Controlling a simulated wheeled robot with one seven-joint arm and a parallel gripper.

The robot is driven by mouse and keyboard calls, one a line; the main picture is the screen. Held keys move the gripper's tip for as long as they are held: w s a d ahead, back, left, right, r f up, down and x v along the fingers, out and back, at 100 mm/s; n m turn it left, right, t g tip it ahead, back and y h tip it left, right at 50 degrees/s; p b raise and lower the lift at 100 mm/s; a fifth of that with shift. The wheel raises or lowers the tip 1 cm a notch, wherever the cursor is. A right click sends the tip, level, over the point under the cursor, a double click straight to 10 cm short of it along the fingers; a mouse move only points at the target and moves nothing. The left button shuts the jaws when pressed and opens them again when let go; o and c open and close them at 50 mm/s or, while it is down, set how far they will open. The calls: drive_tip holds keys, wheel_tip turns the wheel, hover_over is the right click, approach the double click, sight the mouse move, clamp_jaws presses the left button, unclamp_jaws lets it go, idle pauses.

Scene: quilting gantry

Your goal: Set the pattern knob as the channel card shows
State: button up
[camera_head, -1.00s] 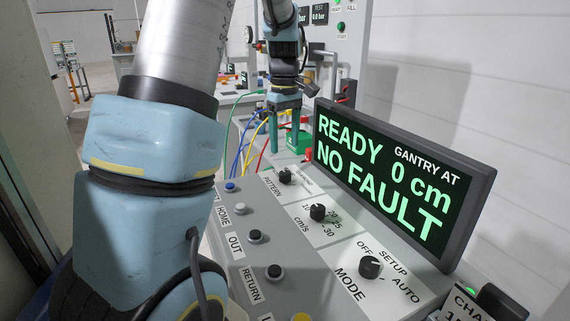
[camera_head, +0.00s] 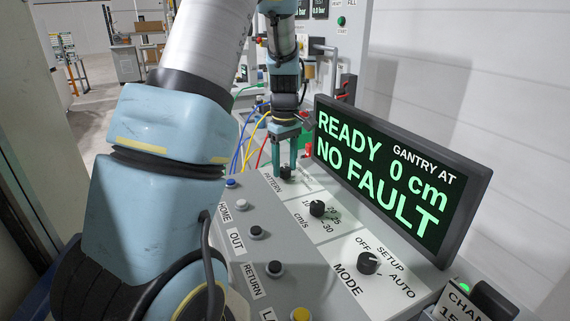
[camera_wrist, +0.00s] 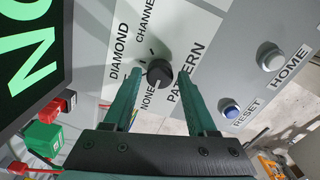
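The black pattern knob (camera_wrist: 160,73) sits on the panel, with NONE, DIAMOND and CHANNEL labels around it. Its pale mark appears to point toward NONE. My gripper (camera_wrist: 160,76) is open, with one green finger on each side of the knob and small gaps showing in the wrist view. In the head view my gripper (camera_head: 285,165) is right over the pattern knob (camera_head: 286,173) and partly hides it. The channel card (camera_head: 462,303) stands at the lower right of the head view; it is cut off, showing only "CHAN" and part of a number.
The display (camera_head: 395,180) reads READY, 0 cm, NO FAULT and stands close to the right of my gripper. The cm/s knob (camera_head: 317,208), mode knob (camera_head: 367,263) and several push buttons are nearer on the panel. Coloured cables (camera_head: 250,140) hang behind.

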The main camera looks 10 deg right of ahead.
clamp_jaws()
